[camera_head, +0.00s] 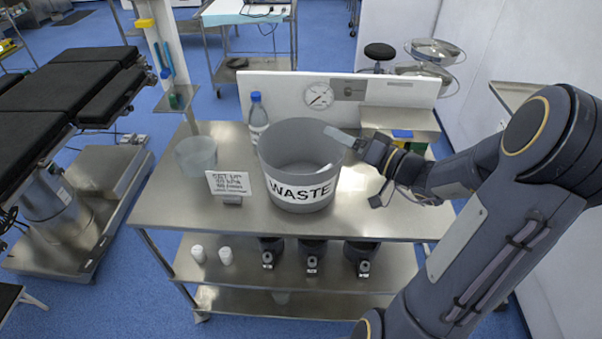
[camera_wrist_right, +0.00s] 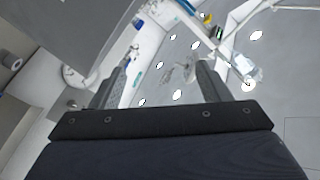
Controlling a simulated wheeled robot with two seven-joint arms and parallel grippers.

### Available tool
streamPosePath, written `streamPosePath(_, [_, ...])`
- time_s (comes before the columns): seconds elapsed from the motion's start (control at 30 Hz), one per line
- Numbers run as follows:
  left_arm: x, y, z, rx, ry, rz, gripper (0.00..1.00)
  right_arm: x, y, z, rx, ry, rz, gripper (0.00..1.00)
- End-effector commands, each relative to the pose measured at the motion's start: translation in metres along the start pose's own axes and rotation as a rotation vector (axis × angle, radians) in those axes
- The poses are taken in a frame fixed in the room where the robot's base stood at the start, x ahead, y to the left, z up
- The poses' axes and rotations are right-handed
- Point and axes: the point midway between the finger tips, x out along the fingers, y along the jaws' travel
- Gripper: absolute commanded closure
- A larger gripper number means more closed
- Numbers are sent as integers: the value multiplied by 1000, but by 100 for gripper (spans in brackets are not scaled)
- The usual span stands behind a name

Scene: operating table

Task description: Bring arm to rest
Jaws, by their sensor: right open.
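My right gripper (camera_head: 348,148) is at the right rim of the grey waste bin (camera_head: 290,195), with a pale finger over the rim. In the right wrist view my right gripper (camera_wrist_right: 165,78) has its two grey fingers spread apart, with nothing held between them. My right arm (camera_head: 500,210) comes in from the right, bent, and reaches over the right part of the steel table. My left arm and gripper are not in view. A small pale piece shows inside the bin; I cannot tell what it is.
The steel table (camera_head: 175,215) holds a clear beaker (camera_head: 196,155), a blue-capped bottle (camera_head: 258,118), a small sign (camera_head: 229,184) and a gauge panel (camera_head: 319,95). White cups and dark containers stand on the shelf below. A black operating bed (camera_head: 50,95) is at left. A wall closes the right side.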

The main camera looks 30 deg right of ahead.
Motion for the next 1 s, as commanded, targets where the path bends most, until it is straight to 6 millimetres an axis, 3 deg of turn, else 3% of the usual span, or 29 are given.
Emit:
streamPosePath(0.13, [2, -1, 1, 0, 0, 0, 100, -9, 0, 0, 0, 0, 0, 30])
streamPosePath(0.53, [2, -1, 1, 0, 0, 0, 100, -8, -1, 0, 1, -2, -2, 30])
streamPosePath(0.67, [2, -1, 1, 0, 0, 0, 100, -4, -21, 12, 24, -69, -35, 30])
streamPosePath(0.77, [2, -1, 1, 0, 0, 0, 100, -2, -62, 41, 68, -229, -88, 30])
streamPosePath(0.83, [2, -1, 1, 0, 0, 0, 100, -8, -99, 75, 100, -401, -107, 30])
streamPosePath(0.9, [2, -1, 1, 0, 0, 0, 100, -24, -130, 113, 113, -592, -78, 30])
streamPosePath(1.0, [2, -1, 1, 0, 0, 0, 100, -57, -151, 158, 85, -803, 45, 30])
